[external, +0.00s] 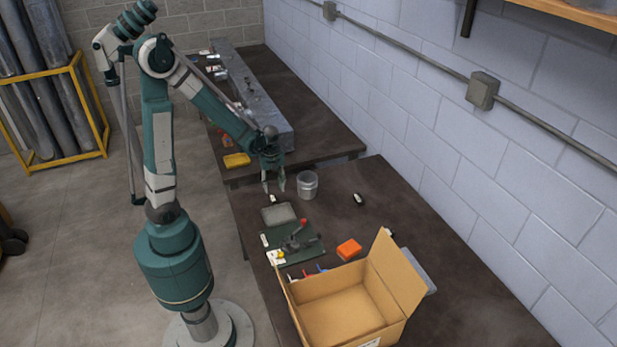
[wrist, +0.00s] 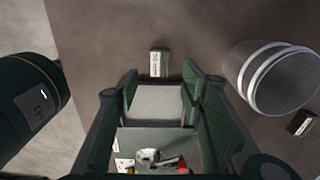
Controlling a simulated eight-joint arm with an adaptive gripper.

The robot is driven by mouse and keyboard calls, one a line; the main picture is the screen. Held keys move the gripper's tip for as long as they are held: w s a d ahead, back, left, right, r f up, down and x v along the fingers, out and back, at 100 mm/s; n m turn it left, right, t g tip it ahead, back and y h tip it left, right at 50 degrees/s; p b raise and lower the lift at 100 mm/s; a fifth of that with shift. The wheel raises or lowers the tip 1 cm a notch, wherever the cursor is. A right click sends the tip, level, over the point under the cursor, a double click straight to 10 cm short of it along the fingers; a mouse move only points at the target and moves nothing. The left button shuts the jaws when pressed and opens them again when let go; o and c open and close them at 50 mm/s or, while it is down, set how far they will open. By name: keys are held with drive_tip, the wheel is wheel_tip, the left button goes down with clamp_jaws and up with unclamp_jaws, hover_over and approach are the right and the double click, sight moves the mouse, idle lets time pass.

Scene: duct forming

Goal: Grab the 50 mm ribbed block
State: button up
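A small pale block with dark markings (wrist: 159,62) lies on the dark bench, just beyond my fingertips in the wrist view. It is likely the small white piece (external: 273,198) below my gripper in the external view. Its marking is too small to read surely, and I cannot make out ribs. My gripper (external: 273,187) is open and empty above the bench; its two fingers stand apart in the wrist view (wrist: 160,78). A second small black-and-white block (external: 358,199) lies to the right, also at the right edge of the wrist view (wrist: 301,123).
A grey metal can (external: 307,185) stands close right of my gripper. A grey plate (external: 278,214) and a green board with a clamp (external: 297,243) lie nearer the camera. An orange block (external: 349,249) and open cardboard box (external: 345,305) are further front. Bench right of the can is mostly clear.

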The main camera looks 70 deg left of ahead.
sight(274, 198)
drive_tip(key=shift+f, duration=0.15)
drive_tip(key=shift+f, duration=1.15)
drive_tip(key=shift+a+f+b, duration=0.15)
drive_tip(key=shift+f+b, duration=0.45)
drive_tip(key=shift+f, duration=2)
drive_tip(key=c, duration=1.1)
